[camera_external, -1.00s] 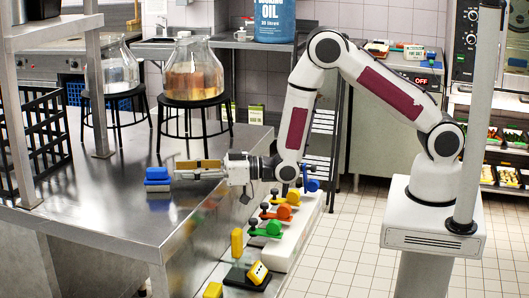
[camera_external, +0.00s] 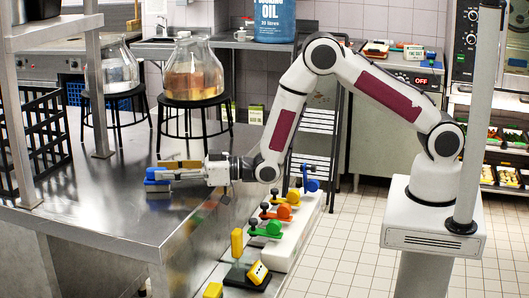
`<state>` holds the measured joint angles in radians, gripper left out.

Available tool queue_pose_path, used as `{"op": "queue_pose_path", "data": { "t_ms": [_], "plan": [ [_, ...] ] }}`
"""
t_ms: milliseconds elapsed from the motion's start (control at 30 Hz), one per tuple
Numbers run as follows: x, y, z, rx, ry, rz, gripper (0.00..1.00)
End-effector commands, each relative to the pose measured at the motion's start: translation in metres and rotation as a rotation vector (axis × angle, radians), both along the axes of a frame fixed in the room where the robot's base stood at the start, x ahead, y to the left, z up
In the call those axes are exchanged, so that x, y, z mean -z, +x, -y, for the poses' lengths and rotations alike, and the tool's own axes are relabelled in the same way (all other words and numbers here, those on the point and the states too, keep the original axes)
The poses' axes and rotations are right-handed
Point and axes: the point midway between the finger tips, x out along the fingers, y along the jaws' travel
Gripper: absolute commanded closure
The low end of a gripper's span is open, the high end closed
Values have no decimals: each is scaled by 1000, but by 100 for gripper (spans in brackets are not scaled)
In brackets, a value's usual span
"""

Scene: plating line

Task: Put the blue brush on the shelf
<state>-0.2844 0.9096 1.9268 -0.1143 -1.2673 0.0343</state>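The blue brush, seen as a small blue block-like thing (camera_external: 152,184), lies on the steel table towards its front right. My gripper (camera_external: 168,175) is low over the table, pointing left, with its fingertips at the blue thing and overlapping its right part in the picture. Whether the fingers touch it or are closed on it is too small to tell. A yellow-brown strip (camera_external: 180,163) shows along the far side of the fingers. A steel shelf (camera_external: 58,29) on posts stands at the left, above the table; only part of it is in view.
A black crate (camera_external: 38,135) stands at the left. Two glass jars on black stools (camera_external: 193,103) stand behind the gripper. The table's front middle (camera_external: 110,215) is clear.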

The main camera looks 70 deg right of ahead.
Motion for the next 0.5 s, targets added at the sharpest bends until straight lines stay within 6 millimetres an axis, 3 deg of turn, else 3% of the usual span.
{"op": "queue_pose_path", "data": {
  "t_ms": [300,467,500],
  "plan": [
    [0,0,0,0,0,0,62],
    [0,0,0,0,0,0,100],
    [0,0,0,0,0,0,100]
  ]
}}
